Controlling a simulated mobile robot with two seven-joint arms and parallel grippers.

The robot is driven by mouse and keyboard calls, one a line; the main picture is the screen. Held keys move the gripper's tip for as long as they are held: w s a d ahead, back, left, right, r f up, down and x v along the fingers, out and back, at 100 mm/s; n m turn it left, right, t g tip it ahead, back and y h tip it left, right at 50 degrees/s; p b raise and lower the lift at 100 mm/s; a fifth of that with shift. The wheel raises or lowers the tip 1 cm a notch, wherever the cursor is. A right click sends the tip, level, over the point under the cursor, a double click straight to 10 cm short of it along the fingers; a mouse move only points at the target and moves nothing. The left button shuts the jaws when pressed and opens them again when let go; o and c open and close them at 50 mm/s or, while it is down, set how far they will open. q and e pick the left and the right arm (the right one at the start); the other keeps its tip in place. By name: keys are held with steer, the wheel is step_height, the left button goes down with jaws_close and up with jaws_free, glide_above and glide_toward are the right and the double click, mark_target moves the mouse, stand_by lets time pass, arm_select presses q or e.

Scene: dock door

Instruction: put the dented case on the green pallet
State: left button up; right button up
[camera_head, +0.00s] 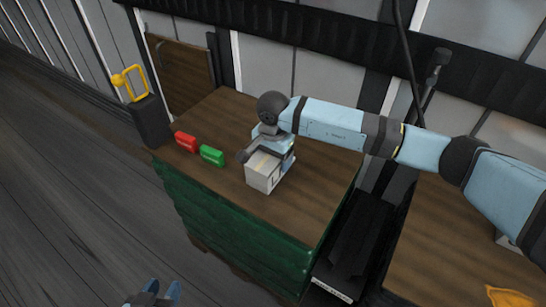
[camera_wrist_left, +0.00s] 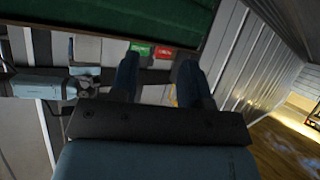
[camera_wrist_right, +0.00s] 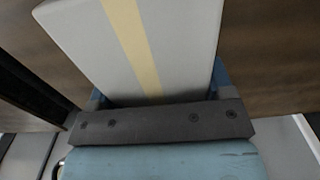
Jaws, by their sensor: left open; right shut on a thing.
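A pale grey case (camera_head: 263,172) with a yellow tape strip is at the brown top of the green-sided pallet (camera_head: 230,225), near its middle. My right gripper (camera_head: 268,152) is shut on the case from above. The case also fills much of the right wrist view (camera_wrist_right: 180,40), between the fingers. I cannot tell whether its underside touches the top, and no dent is clear. My left gripper (camera_head: 157,296) is low at the bottom edge of the head view, away from the pallet. Its two fingers are apart and empty in the left wrist view (camera_wrist_left: 158,85).
A red box (camera_head: 185,141) and a green box (camera_head: 211,155) sit at the left edge of the pallet top. A dark post with a yellow loop (camera_head: 130,82) stands beside them. A second brown surface with a yellow item (camera_head: 508,297) is at lower right, across a dark gap.

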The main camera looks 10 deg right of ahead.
steer(key=shift+f, duration=0.15)
steer(key=o, duration=1.4)
steer(key=shift+r, duration=0.5)
arm_select(q)
steer(key=shift+s+a+p, duration=0.1)
steer(key=shift+a+p, duration=0.05)
steer(key=shift+p, duration=0.6)
arm_select(e)
step_height(320, 180, up, 11)
steer(key=shift+r, duration=0.2)
steer(key=shift+f, duration=0.1)
